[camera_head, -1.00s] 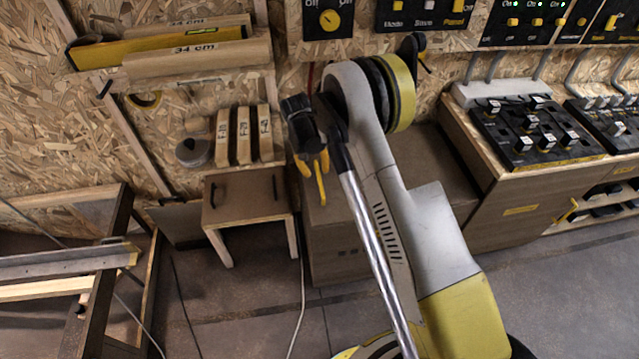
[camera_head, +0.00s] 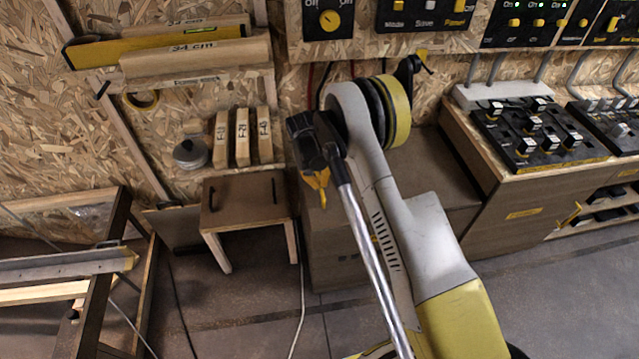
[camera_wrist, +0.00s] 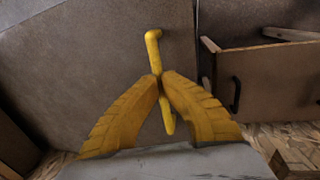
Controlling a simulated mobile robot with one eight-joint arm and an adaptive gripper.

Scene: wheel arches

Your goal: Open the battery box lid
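The brown box (camera_head: 338,262) stands against the wall behind my arm, its top partly hidden; the top looks closed. In the wrist view its brown surface (camera_wrist: 95,60) fills the left and middle. A yellow bar handle (camera_wrist: 154,50) stands on that surface, running down between my fingers. My gripper (camera_wrist: 161,77) has its two yellow fingers converged at the handle, and it looks shut on it. In the head view my gripper (camera_head: 319,184) is at the box's left side, and the handle cannot be told apart from the fingers there.
A small brown stool-like stand (camera_head: 245,205) with black handles is just left of the box. A cabinet (camera_head: 515,215) with control panels stands at right. A metal-topped frame (camera_head: 65,265) is at left. A white cable (camera_head: 301,300) lies on the open floor.

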